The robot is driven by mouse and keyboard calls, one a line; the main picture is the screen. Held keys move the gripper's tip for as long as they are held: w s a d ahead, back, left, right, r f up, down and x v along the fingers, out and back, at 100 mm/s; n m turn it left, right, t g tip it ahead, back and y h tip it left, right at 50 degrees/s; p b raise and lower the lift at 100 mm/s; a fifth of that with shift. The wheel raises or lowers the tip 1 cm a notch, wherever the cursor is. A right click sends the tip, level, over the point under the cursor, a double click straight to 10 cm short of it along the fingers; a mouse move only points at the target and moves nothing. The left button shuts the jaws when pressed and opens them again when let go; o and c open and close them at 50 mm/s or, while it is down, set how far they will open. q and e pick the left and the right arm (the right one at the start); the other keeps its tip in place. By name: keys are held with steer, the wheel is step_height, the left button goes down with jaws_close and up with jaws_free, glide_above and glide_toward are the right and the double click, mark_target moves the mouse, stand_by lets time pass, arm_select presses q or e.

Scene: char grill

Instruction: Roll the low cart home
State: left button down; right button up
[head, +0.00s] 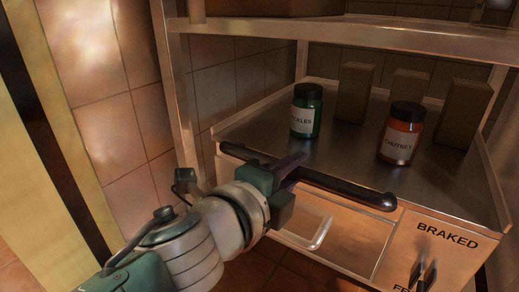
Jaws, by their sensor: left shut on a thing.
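The low cart (340,160) has a metal top tray and a pale front panel, and stands within the uprights of a metal rack. A dark handle bar (345,188) runs along its front edge. My left gripper (285,176) is shut on this bar, left of its middle. The front panel carries the word BRAKED (447,236) at its right, with a dark lever (426,274) below it and a second label cut off by the bottom edge. I cannot tell the lever's setting. The cart's wheels are out of view. My right gripper is not in view.
A green jar (307,111) labelled as pickles and an orange chutney jar (401,134) stand upright on the tray. Several brown blocks (355,92) stand behind them. The rack's shelf (350,33) passes above, and its post (176,100) rises at the left near a tiled wall (98,75).

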arm_select(q)
steer(key=shift+f, duration=0.15)
steer(key=c, duration=1.2)
jaws_free()
steer(key=o, duration=0.5)
steer(key=shift+w+d, duration=0.15)
